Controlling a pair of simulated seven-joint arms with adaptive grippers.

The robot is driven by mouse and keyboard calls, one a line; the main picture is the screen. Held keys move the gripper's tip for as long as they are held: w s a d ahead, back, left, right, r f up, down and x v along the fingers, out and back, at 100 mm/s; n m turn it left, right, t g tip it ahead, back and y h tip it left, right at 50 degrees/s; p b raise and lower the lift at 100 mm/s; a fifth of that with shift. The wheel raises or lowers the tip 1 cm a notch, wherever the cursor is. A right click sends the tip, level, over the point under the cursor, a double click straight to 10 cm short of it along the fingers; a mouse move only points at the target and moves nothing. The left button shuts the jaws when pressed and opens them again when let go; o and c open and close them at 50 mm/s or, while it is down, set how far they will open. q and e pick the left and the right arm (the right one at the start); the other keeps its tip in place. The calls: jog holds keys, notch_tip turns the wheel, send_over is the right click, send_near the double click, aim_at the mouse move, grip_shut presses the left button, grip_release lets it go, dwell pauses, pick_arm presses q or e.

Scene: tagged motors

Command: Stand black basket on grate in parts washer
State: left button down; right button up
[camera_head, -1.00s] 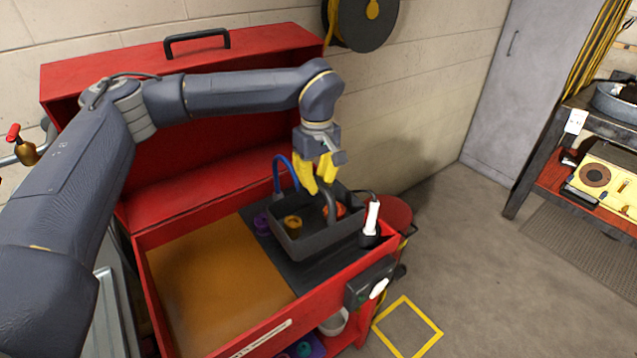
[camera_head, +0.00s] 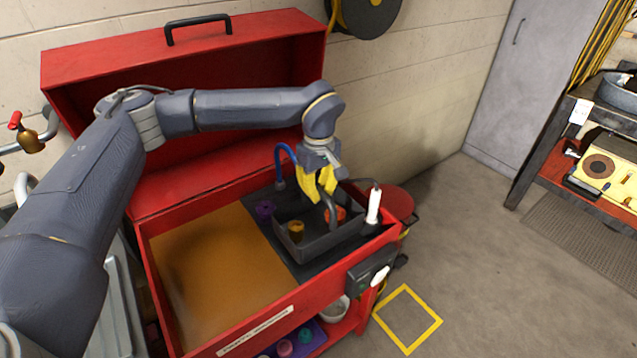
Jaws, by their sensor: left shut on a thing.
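The black basket (camera_head: 316,243) is in the right part of the red parts washer (camera_head: 222,335), over the dark grate (camera_head: 268,236). It looks upright and level; I cannot tell whether its base touches the grate. An orange-brown part (camera_head: 296,229) and an orange-red part (camera_head: 341,214) are inside it. My left gripper (camera_head: 321,193), with yellow fingers, is above the basket, shut on its curved handle (camera_head: 331,212). My right gripper is not in view.
The washer's red lid (camera_head: 190,90) stands open behind. A blue hose (camera_head: 279,165) and a purple part (camera_head: 264,209) are left of the basket. A white-handled brush (camera_head: 374,207) stands at its right. Brown liquid (camera_head: 215,270) fills the left side.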

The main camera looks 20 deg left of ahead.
pick_arm(q)
jog(key=shift+f, duration=3)
jog(key=c, duration=1.4)
grip_release()
jog(key=shift+o, duration=0.3)
jog(key=shift+f, duration=0.1)
